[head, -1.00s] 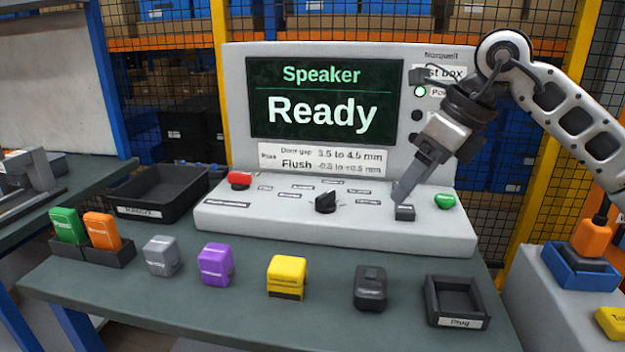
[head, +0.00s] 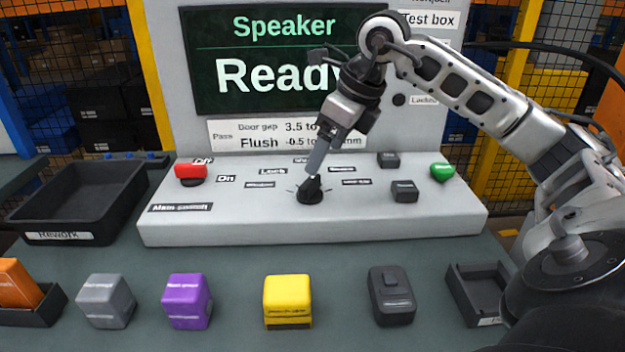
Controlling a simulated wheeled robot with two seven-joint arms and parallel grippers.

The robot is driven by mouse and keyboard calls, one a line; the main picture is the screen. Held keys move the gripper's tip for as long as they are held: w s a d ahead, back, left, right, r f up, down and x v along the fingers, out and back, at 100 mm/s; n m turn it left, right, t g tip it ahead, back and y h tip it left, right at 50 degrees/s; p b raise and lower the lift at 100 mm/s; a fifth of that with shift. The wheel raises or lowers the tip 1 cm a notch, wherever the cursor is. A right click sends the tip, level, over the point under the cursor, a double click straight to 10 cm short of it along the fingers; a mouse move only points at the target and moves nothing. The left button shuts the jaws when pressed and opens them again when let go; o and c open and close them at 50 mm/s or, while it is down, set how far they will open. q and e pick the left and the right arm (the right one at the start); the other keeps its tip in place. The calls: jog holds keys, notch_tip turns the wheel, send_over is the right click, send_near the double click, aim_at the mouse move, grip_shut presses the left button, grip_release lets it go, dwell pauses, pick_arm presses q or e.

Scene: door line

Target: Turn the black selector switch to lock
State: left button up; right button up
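The black selector switch (head: 310,191) is a small knob in the middle of the light grey console's sloped panel. Small labels surround it, one of which seems to read "Latch" or "Lock". My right gripper (head: 316,168) reaches down from the upper right with its fingertips at the top of the knob. The fingers look close together, but I cannot tell whether they grip the knob. The fingers hide part of the knob's top, so its pointing direction is unclear. The screen (head: 265,60) reads "Speaker Ready". My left gripper is not in view.
A red button (head: 190,173) is left on the panel; a green button (head: 442,172) and two black buttons are right. A black tray labelled Rework (head: 75,203) stands at left. Grey, purple (head: 187,301), yellow (head: 287,301) and black blocks line the table in front.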

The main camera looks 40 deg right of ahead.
aim_at(312, 180)
jog(key=x, duration=0.7)
jog(key=shift+w+f, duration=0.15)
jog(key=c, duration=1)
